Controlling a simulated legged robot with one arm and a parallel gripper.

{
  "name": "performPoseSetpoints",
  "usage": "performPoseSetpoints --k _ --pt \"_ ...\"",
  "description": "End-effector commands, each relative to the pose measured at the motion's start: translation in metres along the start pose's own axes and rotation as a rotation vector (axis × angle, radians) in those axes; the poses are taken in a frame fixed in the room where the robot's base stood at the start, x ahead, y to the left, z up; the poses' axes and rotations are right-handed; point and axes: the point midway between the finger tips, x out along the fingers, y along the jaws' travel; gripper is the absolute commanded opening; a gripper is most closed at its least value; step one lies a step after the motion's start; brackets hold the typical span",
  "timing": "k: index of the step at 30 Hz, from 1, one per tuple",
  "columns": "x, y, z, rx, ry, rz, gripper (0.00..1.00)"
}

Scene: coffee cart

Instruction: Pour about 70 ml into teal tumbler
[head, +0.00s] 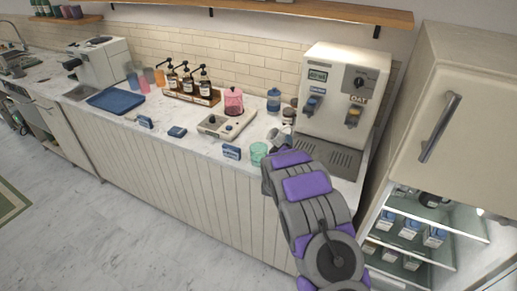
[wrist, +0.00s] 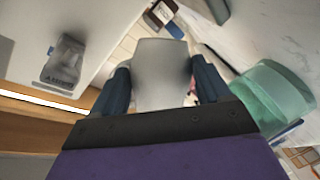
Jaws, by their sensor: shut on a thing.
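The teal tumbler (head: 258,153) is a see-through cup near the counter's front edge, left of my gripper in the head view. It also shows large at the right of the wrist view (wrist: 272,92), apart from my gripper and tilted in that picture. My gripper (wrist: 162,76) is shut on a light grey pitcher (wrist: 160,62), which sits between its two dark fingers. In the head view the pitcher (head: 281,134) shows partly behind the end of my arm. The pitcher's contents and the tumbler's inside cannot be made out.
A milk dispenser (head: 335,92) with a dark drip tray (head: 331,157) stands just right of my gripper. A small sign (head: 231,152) is left of the tumbler. An open-fronted fridge (head: 420,225) is at right.

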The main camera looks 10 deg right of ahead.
Motion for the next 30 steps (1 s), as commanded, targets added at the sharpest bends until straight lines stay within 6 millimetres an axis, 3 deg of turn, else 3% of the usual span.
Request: performPoseSetpoints --k 5,16,30 --pt "0.001 -0.002 0.002 0.067 -0.01 -0.027 0.32" --pt "0.012 -0.003 0.026 0.341 -0.056 -0.153 0.32" --pt "0.019 0.003 0.036 0.599 -0.096 -0.271 0.32"
